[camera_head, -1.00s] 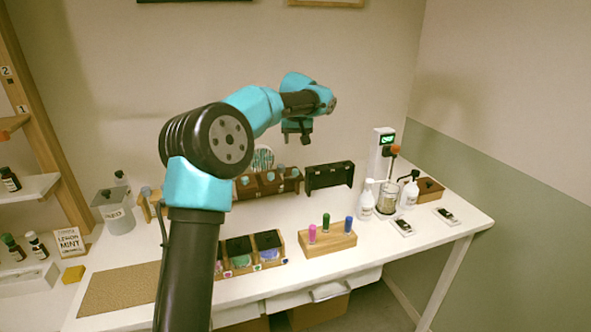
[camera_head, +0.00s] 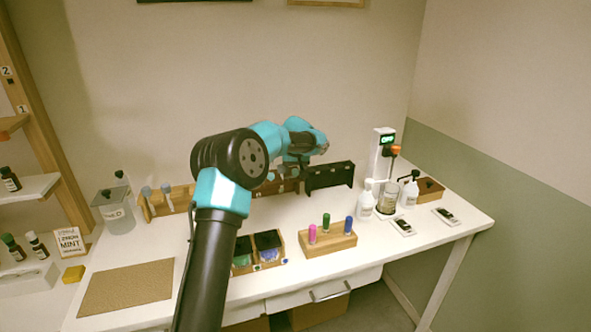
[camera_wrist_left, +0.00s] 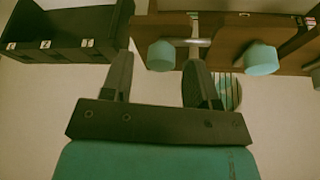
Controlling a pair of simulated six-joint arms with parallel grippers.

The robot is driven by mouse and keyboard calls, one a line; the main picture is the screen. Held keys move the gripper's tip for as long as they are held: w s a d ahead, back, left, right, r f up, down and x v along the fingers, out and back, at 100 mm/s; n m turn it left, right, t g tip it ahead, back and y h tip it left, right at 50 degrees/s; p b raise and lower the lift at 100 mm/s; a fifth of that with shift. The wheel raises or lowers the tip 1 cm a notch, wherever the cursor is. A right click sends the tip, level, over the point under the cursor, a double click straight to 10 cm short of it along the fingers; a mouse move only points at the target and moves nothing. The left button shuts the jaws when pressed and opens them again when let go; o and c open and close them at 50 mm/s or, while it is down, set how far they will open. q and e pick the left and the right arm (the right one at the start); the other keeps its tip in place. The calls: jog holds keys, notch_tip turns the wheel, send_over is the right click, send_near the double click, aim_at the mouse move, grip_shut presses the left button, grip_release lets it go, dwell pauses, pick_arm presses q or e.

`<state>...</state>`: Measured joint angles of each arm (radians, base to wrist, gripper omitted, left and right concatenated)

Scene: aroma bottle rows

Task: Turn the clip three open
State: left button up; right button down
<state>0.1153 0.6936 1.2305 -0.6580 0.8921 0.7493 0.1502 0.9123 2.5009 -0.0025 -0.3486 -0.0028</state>
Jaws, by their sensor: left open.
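A brown wooden rack (camera_head: 291,187) stands at the back of the table, partly hidden by my left arm. In the left wrist view the rack (camera_wrist_left: 228,28) carries several teal round knobs, one of them the nearest knob (camera_wrist_left: 161,55), with a silver bar (camera_wrist_left: 188,42) beside it. My left gripper (camera_head: 285,176) is low over this rack. In the wrist view its fingers (camera_wrist_left: 160,68) are apart, with the nearest knob showing between their tips; I cannot tell whether they touch it. I cannot tell which part is clip three. My right gripper is not in view.
A black rack (camera_head: 329,177) with small labels stands right of the brown one. In front are a wooden block (camera_head: 328,243) with coloured pegs and a divided tray (camera_head: 283,249). White pump bottles (camera_head: 366,201) stand right. A cork mat (camera_head: 125,287) lies front left.

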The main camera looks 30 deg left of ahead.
pick_arm(q)
jog(key=shift+w+a+f, duration=0.1)
jog(key=shift+w+f, duration=0.05)
jog(key=shift+f, duration=0.15)
jog(key=shift+c, duration=0.3)
jog(key=c, duration=0.9)
jog(key=shift+o, duration=0.2)
